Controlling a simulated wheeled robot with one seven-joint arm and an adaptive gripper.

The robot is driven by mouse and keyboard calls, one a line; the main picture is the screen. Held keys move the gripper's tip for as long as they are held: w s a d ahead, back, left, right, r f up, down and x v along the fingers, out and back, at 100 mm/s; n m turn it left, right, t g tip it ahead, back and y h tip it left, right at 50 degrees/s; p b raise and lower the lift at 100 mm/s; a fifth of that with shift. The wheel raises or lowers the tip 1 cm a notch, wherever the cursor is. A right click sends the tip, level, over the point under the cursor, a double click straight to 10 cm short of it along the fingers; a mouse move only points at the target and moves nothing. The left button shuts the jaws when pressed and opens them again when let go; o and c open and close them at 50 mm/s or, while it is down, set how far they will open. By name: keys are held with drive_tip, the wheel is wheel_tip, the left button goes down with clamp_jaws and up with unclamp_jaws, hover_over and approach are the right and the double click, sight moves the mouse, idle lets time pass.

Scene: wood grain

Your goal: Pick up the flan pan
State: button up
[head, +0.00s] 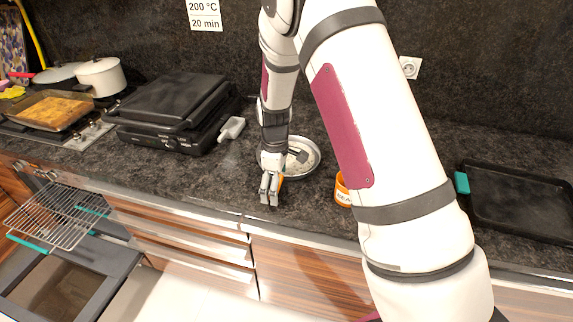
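A round, pale shallow pan (312,158), which looks like the flan pan, lies on the dark counter just behind and to the right of my gripper. A dark item and some grey shape show inside it, too small to make out. My gripper (269,199) points down near the counter's front, in front of the pan's left side, and hides part of it. A small orange piece shows beside the fingers; I cannot tell whether they touch it. The finger gap is too small to judge.
A black grill (172,110) stands left with a grey-white scoop-like item (231,128) beside it. An orange cup (342,190) is right of the pan, partly behind my arm. A black tray (520,203) lies far right. An oven rack (60,214) juts out lower left.

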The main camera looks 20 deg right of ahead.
drive_tip(key=shift+c, duration=0.6)
drive_tip(key=c, duration=1.4)
drive_tip(key=shift+r, duration=0.1)
drive_tip(key=shift+c, duration=0.2)
